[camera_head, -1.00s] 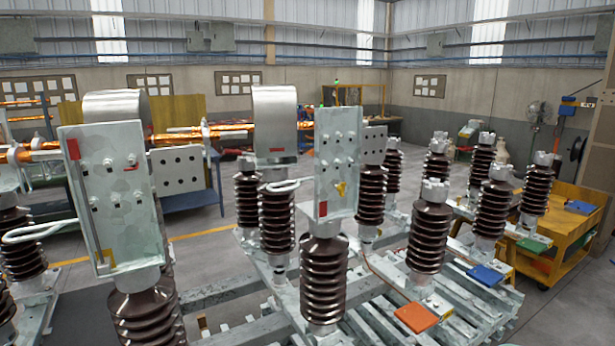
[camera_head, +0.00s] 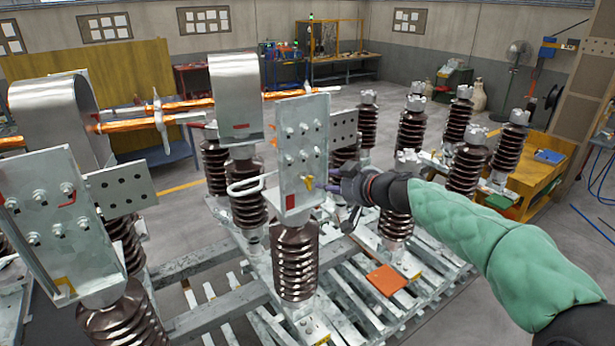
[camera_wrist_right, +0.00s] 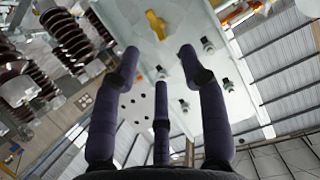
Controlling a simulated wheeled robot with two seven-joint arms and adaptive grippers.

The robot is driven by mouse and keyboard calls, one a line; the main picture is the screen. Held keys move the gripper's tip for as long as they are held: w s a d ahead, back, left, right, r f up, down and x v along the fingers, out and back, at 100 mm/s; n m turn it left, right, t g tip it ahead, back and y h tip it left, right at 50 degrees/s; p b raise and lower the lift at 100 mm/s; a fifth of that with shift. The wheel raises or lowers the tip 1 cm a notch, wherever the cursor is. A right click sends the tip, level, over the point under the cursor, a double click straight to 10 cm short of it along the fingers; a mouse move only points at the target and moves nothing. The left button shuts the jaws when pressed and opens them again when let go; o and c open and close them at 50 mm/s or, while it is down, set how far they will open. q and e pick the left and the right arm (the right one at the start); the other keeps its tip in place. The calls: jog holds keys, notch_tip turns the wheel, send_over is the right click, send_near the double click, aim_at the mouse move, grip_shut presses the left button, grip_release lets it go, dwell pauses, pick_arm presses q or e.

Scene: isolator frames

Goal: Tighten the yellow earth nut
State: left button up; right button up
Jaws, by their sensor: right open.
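The yellow earth nut (camera_head: 309,183) shows as a small yellow piece low on the face of the upright metal plate (camera_head: 292,128), which stands on a brown ribbed insulator (camera_head: 294,262). My right gripper (camera_head: 328,186) comes in from the right, close to the plate's lower right edge and just right of the yellow piece. In the right wrist view, its dark fingers are spread and empty (camera_wrist_right: 160,66). The plate (camera_wrist_right: 185,25) lies beyond them, with a yellow piece (camera_wrist_right: 156,25) above the fingertips. Contact cannot be told. My left gripper is not in view.
A second bolted plate (camera_head: 62,215) on an insulator stands at the left. A pale looped bar (camera_head: 250,184) sticks out left of the middle plate. More insulators (camera_head: 412,135) stand behind my right arm. An orange plate (camera_head: 386,279) lies on the slatted metal frame below.

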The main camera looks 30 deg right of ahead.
aim_at(312, 181)
jog(key=p+x, duration=0.1)
jog(key=x, duration=0.8)
jog(key=shift+d+f, duration=0.1)
grip_shut()
